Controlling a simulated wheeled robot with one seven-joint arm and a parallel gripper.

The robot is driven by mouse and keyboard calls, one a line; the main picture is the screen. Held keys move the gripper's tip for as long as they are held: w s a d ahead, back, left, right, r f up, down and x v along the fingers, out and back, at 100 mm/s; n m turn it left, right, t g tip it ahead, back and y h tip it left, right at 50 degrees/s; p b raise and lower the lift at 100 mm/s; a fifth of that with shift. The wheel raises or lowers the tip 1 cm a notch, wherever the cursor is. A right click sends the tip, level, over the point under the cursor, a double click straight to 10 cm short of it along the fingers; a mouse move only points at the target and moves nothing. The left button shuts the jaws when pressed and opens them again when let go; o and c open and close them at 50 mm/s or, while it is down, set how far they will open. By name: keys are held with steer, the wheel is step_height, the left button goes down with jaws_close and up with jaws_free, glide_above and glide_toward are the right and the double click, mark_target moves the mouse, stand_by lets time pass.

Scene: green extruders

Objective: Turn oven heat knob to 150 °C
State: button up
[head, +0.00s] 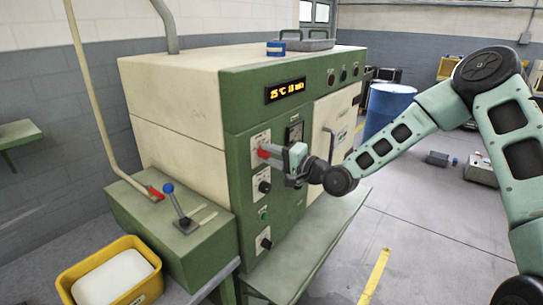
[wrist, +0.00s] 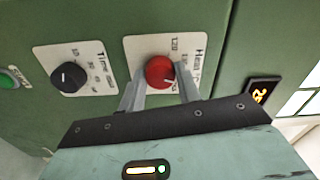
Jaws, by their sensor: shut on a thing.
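The red heat knob (wrist: 159,72) sits on a white plate marked "Heat" (wrist: 189,45) in the wrist view; only part of its scale is readable. My gripper (wrist: 160,88) has one finger on each side of the knob and is shut on it. In the head view my gripper (head: 281,155) reaches the oven's green front panel, with the red knob (head: 264,153) showing at its tips.
A black Time knob (wrist: 68,77) is beside the heat plate. A green button (wrist: 8,78) lies farther left. A blue-knobbed lever (head: 177,205) stands on the green box, and a yellow bin (head: 70,277) is at lower left. Open floor lies right of the oven.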

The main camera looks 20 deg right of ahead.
steer(key=shift+d+f, duration=0.1)
steer(key=o, duration=1)
steer(key=b+v, duration=0.4)
steer(key=v, duration=1.3)
steer(key=shift+s+d+b, duration=0.1)
steer(key=shift+s+b, duration=0.1)
steer(key=shift+b, duration=0.2)
